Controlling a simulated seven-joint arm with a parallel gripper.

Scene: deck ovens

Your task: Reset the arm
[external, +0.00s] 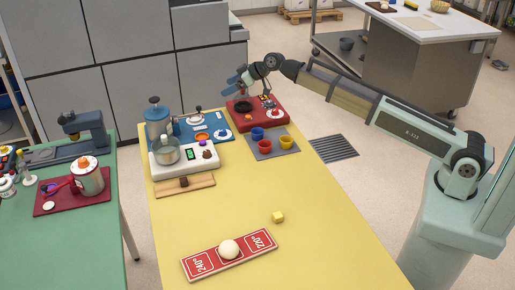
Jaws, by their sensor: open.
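My arm (375,110) reaches from its base at the right over the far end of the yellow table (225,220). My gripper (237,79) is open, with its blue fingers apart. It is held in the air above and behind the red tray (240,121), and nothing shows between the fingers.
The red tray carries a black pan (243,106). Red, blue and yellow cups (264,146) stand on a grey mat. A scale with a pot (166,150) stands left. A dough ball (229,249) rests on a red board near the front.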

